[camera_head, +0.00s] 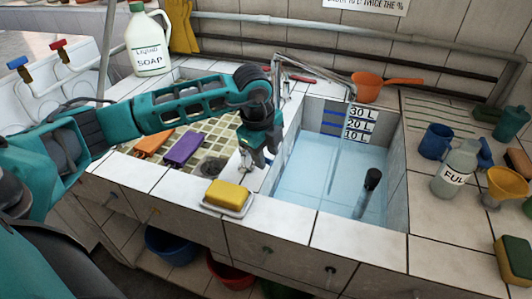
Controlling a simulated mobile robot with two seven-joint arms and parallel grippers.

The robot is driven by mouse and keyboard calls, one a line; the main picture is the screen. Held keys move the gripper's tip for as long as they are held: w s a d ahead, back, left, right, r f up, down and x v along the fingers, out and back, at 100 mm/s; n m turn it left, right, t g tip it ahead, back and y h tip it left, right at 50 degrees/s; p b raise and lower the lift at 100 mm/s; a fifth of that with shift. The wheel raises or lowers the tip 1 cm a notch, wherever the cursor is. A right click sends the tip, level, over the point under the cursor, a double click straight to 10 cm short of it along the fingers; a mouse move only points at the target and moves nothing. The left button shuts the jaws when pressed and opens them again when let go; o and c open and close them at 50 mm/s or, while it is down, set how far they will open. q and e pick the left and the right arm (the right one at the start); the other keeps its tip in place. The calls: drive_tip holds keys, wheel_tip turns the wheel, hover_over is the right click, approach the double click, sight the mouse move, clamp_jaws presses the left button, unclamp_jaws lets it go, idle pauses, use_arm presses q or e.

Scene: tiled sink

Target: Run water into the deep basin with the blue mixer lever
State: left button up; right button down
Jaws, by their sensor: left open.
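The deep basin (399,185) has white-tiled walls, a pale blue bottom and a scale plate (359,124) marked 30 L, 20 L and 10 L. I cannot tell whether the pale blue is water. A metal spout (318,68) reaches over its back left part, with a red lever (300,74) beside it. No blue lever shows at this spout; part of the fitting is hidden behind my arm. A blue lever (17,62) is on a white unit at far left. My left gripper (258,162) is open and empty, pointing down over the divider between the basins. My right gripper is not in view.
A yellow sponge in a white dish (228,206) sits close below my gripper. A dark-topped standpipe (367,190) stands in the deep basin. Orange and purple items (184,148) lie in the shallow basin. A soap jug (148,45), orange scoop (368,88), bottle (455,168) and cups are around.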

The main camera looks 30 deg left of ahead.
use_arm(q)
drive_tip(key=shift+f, duration=0.25)
clamp_jaws()
idle(0.6)
